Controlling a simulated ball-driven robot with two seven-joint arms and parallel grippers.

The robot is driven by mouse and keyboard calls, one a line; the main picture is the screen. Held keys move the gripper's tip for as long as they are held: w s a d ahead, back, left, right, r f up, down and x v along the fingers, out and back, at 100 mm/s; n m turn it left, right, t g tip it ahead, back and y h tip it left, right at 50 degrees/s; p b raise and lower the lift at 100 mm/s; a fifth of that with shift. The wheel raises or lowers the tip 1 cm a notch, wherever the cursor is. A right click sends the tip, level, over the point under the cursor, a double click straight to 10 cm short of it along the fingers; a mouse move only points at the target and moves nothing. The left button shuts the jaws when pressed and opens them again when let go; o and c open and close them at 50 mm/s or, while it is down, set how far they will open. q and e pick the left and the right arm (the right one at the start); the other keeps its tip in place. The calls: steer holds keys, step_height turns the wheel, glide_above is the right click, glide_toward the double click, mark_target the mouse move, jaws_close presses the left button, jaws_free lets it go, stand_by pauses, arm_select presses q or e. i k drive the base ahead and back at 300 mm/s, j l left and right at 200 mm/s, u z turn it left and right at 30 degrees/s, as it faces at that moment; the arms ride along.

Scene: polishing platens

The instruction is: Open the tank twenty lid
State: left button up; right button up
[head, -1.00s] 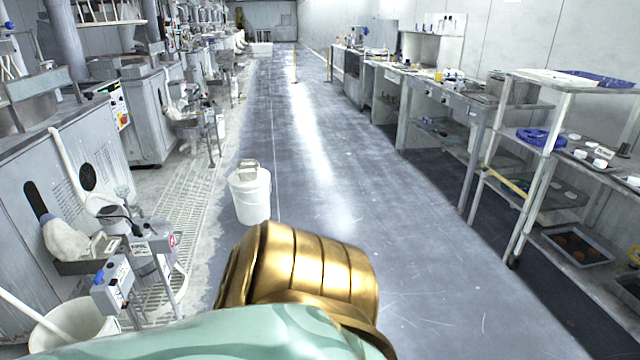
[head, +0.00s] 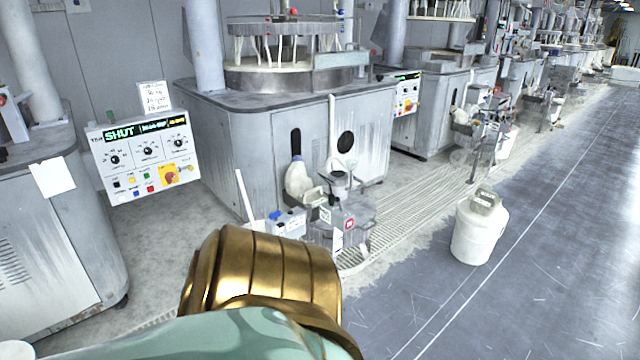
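A white control panel (head: 144,155) stands at the left, between two grey machines. Its green display (head: 120,134) reads "SHUT"; the small characters before that word are too small to read surely. Below the display are dials, several small coloured buttons (head: 131,181) and a red knob on a yellow plate (head: 171,176). I cannot tell which tank or lid the panel belongs to, and no lid marked twenty can be made out. A gold and mint-green part of my own arm fills the bottom middle. Neither gripper shows.
A grey polishing machine (head: 225,140) with a round platen stands right of the panel. A small stand (head: 340,220) is in front of it. A white bucket (head: 478,235) stands on the floor at the right. The blue-grey floor (head: 560,270) right of the bucket is clear.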

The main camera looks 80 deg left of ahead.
mark_target(364, 209)
steer(key=i+j+u, duration=0.2)
steer(key=i+u, duration=0.2)
steer(key=i, duration=0.15)
steer(key=i+u, duration=0.4)
steer(key=i, duration=0.15)
steer(key=i+l+u, duration=0.1)
steer(key=i+u, duration=0.3)
steer(key=i, duration=0.2)
steer(key=i+j+u, duration=0.15)
steer(key=i+j, duration=0.2)
steer(key=i, duration=0.15)
steer(key=i+j+u, duration=0.2)
steer(key=i, duration=0.35)
steer(key=i+j, duration=0.15)
steer(key=j, duration=0.25)
steer(key=i+j+u, duration=0.15)
steer(key=j, duration=0.25)
steer(key=i+j, duration=0.1)
steer(key=j, duration=0.3)
steer(key=u, duration=0.05)
